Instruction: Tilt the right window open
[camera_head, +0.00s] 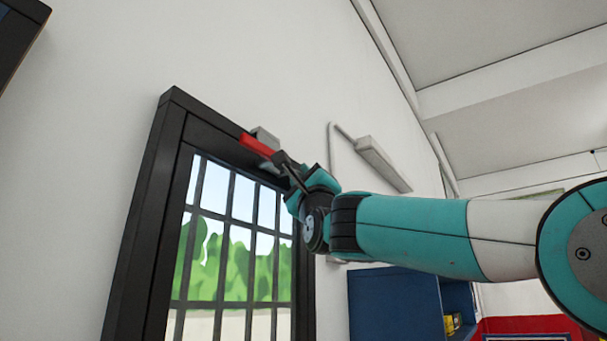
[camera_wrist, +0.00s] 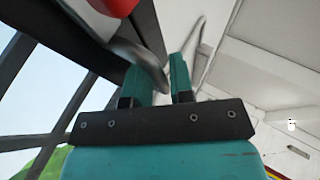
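The window (camera_head: 225,235) has a black frame and a dark grid of bars, with sky and greenery behind it. A red piece (camera_head: 259,145) sits at its top edge beside a grey block; the red part also shows at the top of the wrist view (camera_wrist: 115,5). A bent grey metal rod (camera_wrist: 148,62) runs down from near it to my gripper. My gripper (camera_head: 290,178) is at the window's upper right corner. In the wrist view its teal fingers (camera_wrist: 162,85) stand slightly apart, with the rod's end at the gap. Whether they grip it is unclear.
White wall surrounds the window. A grey box (camera_head: 380,160) with a pipe is mounted on the wall to the right. A blue cabinet (camera_head: 395,305) stands below my arm. Part of another dark frame (camera_head: 18,35) shows at upper left.

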